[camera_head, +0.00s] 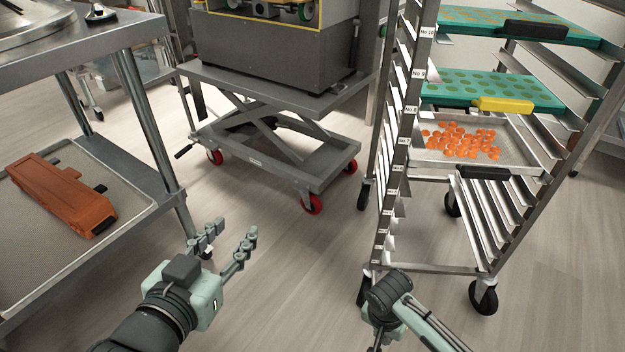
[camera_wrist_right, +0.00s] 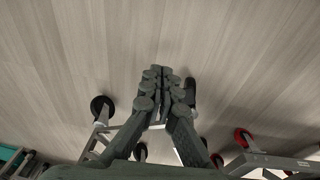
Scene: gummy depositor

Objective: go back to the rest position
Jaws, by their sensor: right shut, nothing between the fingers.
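My left gripper (camera_head: 222,240) is at the lower left of the head view, over the floor to the right of the steel table. Its two fingers are spread apart and nothing is between them. My right arm shows at the bottom right of the head view, in front of the rack, with its fingers mostly hidden below the wrist. In the right wrist view my right gripper (camera_wrist_right: 162,85) has its fingers together, with nothing between them, above bare floor.
A steel rack (camera_head: 385,150) on casters holds green molds (camera_head: 455,85) and a tray (camera_head: 520,150) of orange gummies (camera_head: 460,140). A lift cart (camera_head: 290,150) stands at the back. The steel table (camera_head: 165,190) at left carries an orange object (camera_head: 60,190). Floor between is clear.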

